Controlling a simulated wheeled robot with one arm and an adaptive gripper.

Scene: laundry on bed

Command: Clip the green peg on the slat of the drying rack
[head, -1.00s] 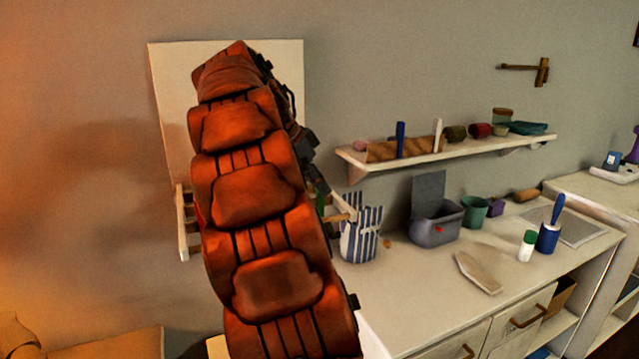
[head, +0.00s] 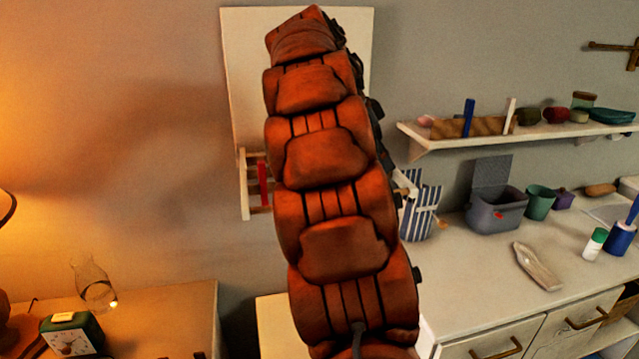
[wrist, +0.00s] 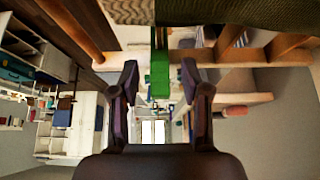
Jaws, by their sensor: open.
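The drying rack (head: 246,190) is a pale wooden frame with slats on the wall below a white board. My arm hides much of its middle in the head view. A red peg (head: 263,184) stands upright at its left part. In the wrist view, the green peg (wrist: 160,75) is between the two dark fingers of my gripper (wrist: 159,70). The fingers are spread, with gaps on both sides of the peg. The peg appears at a pale slat (wrist: 236,103), but I cannot tell whether it is clipped there. My gripper is hidden behind my arm in the head view.
A counter (head: 470,290) at the right holds a striped bag (head: 420,212), a grey bin (head: 497,210) and a green cup (head: 539,203). A wall shelf (head: 470,142) with small items is above it. A clock (head: 70,338) and a glass (head: 95,290) are at lower left.

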